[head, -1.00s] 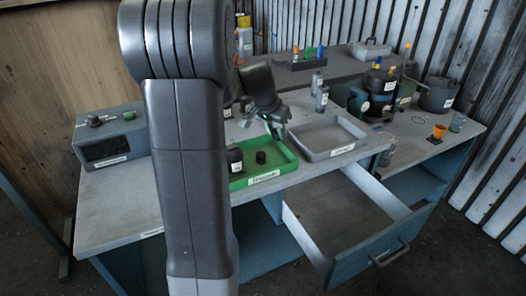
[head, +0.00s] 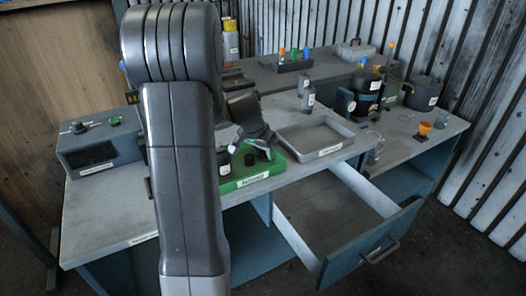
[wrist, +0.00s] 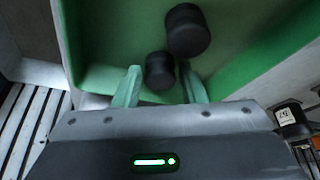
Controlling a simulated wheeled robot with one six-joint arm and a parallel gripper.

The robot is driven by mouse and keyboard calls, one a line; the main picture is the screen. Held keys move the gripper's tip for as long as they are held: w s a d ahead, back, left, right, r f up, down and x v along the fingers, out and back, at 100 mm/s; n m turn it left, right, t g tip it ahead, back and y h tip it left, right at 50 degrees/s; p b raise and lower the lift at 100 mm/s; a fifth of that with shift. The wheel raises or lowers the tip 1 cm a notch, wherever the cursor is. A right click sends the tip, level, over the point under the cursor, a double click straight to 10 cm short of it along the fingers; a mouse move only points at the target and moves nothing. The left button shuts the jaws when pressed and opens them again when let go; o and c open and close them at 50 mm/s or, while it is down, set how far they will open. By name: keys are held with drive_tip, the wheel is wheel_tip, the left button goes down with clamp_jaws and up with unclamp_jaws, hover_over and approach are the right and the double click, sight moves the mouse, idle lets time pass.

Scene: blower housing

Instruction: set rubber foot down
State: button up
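The rubber foot, a short black cylinder (head: 250,159), sits in the green tray (head: 258,178) on the bench. In the wrist view the foot (wrist: 159,70) shows between my two fingertips, with a narrow gap on each side. My gripper (wrist: 160,84) looks open; in the head view my gripper (head: 264,153) is low over the tray's right part, just right of the foot. A black bottle (head: 223,162) with a white label stands left of the foot in the tray. A larger black cylinder (wrist: 187,30) lies beyond the foot in the wrist view, probably this bottle.
A grey tray (head: 318,150) stands right of the green one, and a drawer (head: 330,210) hangs open below. A grey control box (head: 98,152) is at left. A dark blower housing (head: 366,88) stands at back right. My arm hides part of the bench.

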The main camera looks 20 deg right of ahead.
drive_tip(key=shift+o, duration=0.9)
drive_tip(key=shift+a+r, duration=0.1)
drive_tip(key=shift+r, duration=0.45)
drive_tip(key=v, duration=1.1)
drive_tip(key=shift+s+r, duration=0.1)
drive_tip(key=shift+c, duration=0.2)
